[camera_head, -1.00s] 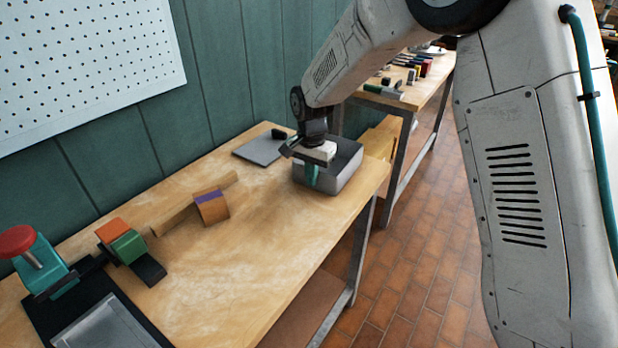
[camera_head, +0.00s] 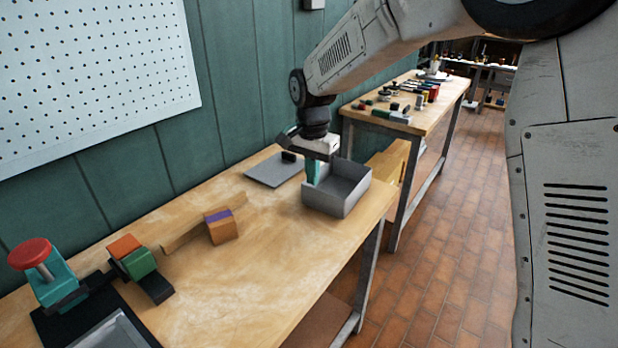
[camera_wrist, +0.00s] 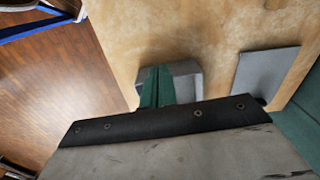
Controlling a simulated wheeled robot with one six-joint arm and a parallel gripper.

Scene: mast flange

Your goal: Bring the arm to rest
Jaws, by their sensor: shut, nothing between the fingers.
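My gripper (camera_head: 311,172) has teal fingers and is above the wooden workbench (camera_head: 250,275), at the left edge of a grey open box (camera_head: 338,194). The fingers are shut with nothing between them. In the wrist view the teal fingers (camera_wrist: 157,88) show in front of the box (camera_wrist: 187,72). Whether the fingertips touch the box cannot be told. The arm reaches in from the upper right of the head view.
A grey plate (camera_head: 273,172) with a black handle lies behind the box. A wooden block with a purple stripe (camera_head: 220,225), a green and orange block (camera_head: 135,257) and a red-knobbed teal device (camera_head: 45,280) stand left. A second bench (camera_head: 400,115) stands behind.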

